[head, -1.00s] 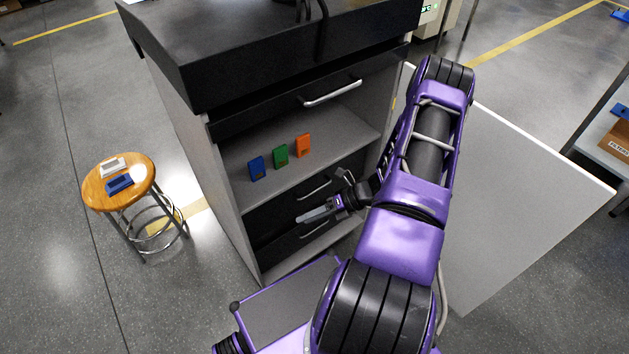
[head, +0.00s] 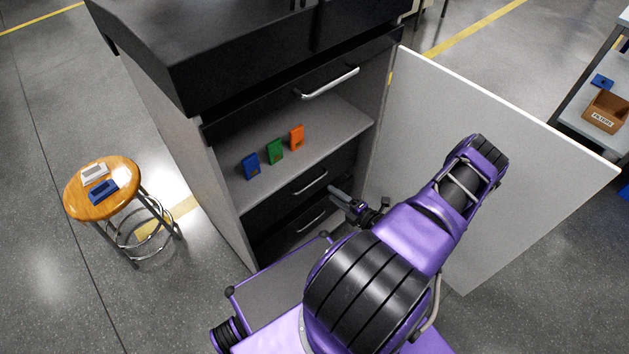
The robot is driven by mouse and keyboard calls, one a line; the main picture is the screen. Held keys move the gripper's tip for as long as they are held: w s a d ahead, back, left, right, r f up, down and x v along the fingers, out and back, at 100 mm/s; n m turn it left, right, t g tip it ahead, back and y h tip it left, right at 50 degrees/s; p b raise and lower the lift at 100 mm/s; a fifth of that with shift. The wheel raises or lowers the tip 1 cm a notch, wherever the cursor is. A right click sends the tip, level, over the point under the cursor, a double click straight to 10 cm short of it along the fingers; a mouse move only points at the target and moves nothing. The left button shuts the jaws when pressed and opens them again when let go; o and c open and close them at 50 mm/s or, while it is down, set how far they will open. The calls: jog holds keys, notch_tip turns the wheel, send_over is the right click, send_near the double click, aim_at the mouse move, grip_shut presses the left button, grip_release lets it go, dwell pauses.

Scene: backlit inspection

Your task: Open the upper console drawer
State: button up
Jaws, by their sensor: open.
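The console is a grey cabinet (head: 180,170) with a dark top. A wide black drawer (head: 240,122) under the top has a bright bar handle (head: 330,84) and looks shut. Below the open shelf are two stacked black drawers, the upper one (head: 275,200) with a bar handle (head: 311,183) and the lower one (head: 283,236) with its own handle (head: 312,222). Both look shut. My gripper (head: 358,198) is open and empty, to the right of these two handles and apart from them, nearer the camera. Its far finger is partly hard to make out.
A white door panel (head: 510,150) stands swung open on the right, close to my arm. Blue (head: 251,166), green (head: 275,151) and orange (head: 297,137) blocks stand on the shelf (head: 335,135). A wooden stool (head: 128,205) stands at left. Floor between is clear.

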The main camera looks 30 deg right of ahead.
aim_at(315, 180)
jog(key=x, duration=1)
jog(key=shift+w, duration=0.1)
grip_shut()
dwell(1.1)
